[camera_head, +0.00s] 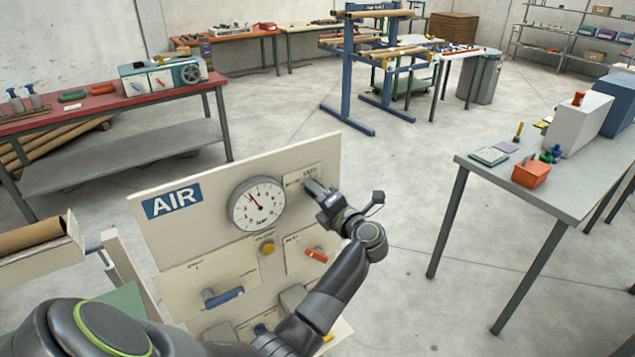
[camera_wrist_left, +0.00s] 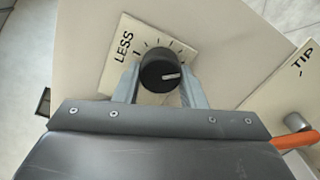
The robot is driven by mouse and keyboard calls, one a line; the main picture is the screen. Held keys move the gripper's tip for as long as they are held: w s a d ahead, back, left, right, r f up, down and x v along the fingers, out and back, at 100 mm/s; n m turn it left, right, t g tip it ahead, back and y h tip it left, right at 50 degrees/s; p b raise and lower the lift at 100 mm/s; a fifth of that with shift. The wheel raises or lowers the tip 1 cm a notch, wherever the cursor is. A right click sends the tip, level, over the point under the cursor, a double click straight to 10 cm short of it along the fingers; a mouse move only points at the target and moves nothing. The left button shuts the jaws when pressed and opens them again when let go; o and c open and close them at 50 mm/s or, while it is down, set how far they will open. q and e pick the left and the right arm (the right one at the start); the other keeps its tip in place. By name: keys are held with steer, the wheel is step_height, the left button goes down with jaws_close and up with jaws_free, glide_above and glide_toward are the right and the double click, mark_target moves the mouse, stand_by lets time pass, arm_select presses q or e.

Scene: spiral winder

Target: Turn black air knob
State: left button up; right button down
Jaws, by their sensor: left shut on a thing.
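The black air knob (camera_wrist_left: 162,72) sits on a cream plate marked LESS (camera_wrist_left: 125,45) in the left wrist view. A pale pointer line shows on its face. My left gripper (camera_wrist_left: 160,85) is shut on the knob, with one finger on each side of it. In the head view my left gripper (camera_head: 318,192) is at the upper right of the AIR panel (camera_head: 220,180), right of the round gauge (camera_head: 257,204), and hides the knob there. My right gripper is not in view.
The panel also carries a blue-handled valve (camera_head: 224,297), a yellow button (camera_head: 267,248) and an orange-red lever (camera_head: 316,255). A grey table (camera_head: 560,185) with boxes stands at the right. A red-topped bench (camera_head: 100,100) stands at the left. The floor between is clear.

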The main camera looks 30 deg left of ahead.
arm_select(q)
steer(key=shift+r+m+p, duration=0.2)
steer(key=shift+m+p, duration=3.95)
steer(key=shift+m, duration=0.25)
steer(key=o, duration=1)
steer(key=shift+d, duration=0.1)
